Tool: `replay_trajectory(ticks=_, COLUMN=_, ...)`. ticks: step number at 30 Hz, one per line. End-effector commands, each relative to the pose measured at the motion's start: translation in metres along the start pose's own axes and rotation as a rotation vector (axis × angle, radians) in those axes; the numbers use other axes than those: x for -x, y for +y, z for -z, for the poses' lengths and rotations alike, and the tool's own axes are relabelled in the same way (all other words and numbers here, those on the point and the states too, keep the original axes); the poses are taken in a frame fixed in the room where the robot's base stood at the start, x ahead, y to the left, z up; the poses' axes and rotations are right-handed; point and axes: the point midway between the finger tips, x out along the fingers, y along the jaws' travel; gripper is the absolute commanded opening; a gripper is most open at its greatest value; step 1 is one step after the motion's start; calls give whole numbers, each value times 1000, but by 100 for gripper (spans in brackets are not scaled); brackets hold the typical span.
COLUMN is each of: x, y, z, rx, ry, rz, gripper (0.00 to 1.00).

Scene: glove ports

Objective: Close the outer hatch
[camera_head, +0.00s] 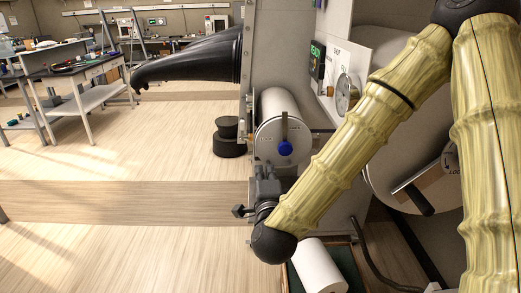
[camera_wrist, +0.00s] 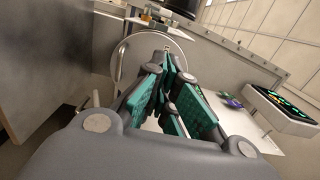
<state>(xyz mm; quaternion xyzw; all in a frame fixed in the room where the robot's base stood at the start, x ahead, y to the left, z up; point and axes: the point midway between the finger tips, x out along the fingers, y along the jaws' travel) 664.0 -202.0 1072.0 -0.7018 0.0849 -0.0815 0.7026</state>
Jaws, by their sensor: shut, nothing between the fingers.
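A white cylinder ends in a round hatch face (camera_head: 268,150) with a grey lever and a blue knob (camera_head: 285,148), in the middle of the head view. A larger round pale door (camera_head: 400,165) with a lock label and a dark handle (camera_head: 419,202) is at right, partly hidden by my arm. Which one is the outer hatch I cannot tell for sure. My gripper (camera_head: 267,172) is just below and in front of the small hatch face; contact is unclear. In the wrist view my gripper (camera_wrist: 170,62) has its green-padded fingers together, empty, before a round rim (camera_wrist: 122,62).
A panel with a green display (camera_head: 317,61) and a dial gauge (camera_head: 347,94) is above and right of the small hatch. A black glove (camera_head: 190,62) sticks out to the left. A white roll (camera_head: 318,266) lies low beneath my arm. Open floor is at left.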

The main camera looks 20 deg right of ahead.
Motion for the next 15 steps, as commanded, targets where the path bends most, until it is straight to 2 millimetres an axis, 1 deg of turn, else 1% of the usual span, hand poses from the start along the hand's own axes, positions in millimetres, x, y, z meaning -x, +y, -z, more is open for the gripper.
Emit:
replay_trajectory(ticks=5, x=-17, y=2, z=5, rx=-1, ry=9, rz=4, gripper=0)
replay_trajectory(ticks=6, x=-23, y=2, z=6, rx=0, ry=10, rz=3, gripper=0)
replay_trajectory(ticks=8, x=-33, y=-3, z=7, rx=1, ry=11, rz=2, gripper=0)
replay_trajectory(ticks=15, x=-73, y=-2, z=7, rx=1, ry=11, rz=1, gripper=0)
